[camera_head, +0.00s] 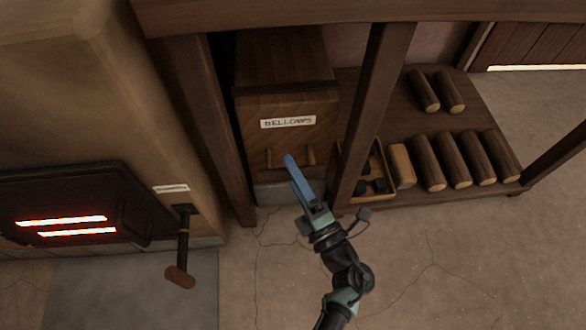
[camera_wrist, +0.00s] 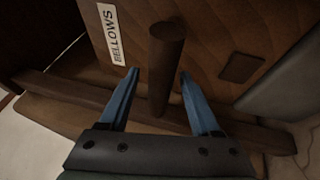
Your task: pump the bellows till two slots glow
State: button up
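The wooden bellows box (camera_head: 284,105) carries a BELLOWS label and stands in a bay between dark posts. Two short upright bars show on its lower front in the head view. My gripper (camera_head: 290,162) reaches up to that front. In the wrist view, a dark round handle (camera_wrist: 165,60) stands between the blue fingers of my gripper (camera_wrist: 158,73). The fingers are apart, with a gap at the left of the handle; contact on the right cannot be told. The black furnace door (camera_head: 110,187) at left shows two slots, an upper slot (camera_head: 60,220) and a lower slot (camera_head: 77,232), both glowing orange.
A lever with a wooden grip (camera_head: 180,276) hangs beside the furnace door. A post (camera_head: 372,110) rises close to my gripper on its right. A tray (camera_head: 378,201) with dark lumps and several logs (camera_head: 428,163) sit on a low shelf. The floor in front is clear.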

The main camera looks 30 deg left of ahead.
jog(key=shift+s+d+p, duration=0.25)
jog(key=shift+d+p, duration=0.1)
jog(key=shift+d, duration=0.1)
jog(key=p+v, duration=0.3)
jog(key=v, duration=0.9)
jog(key=shift+f+p, duration=0.15)
jog(key=shift+p, duration=0.15)
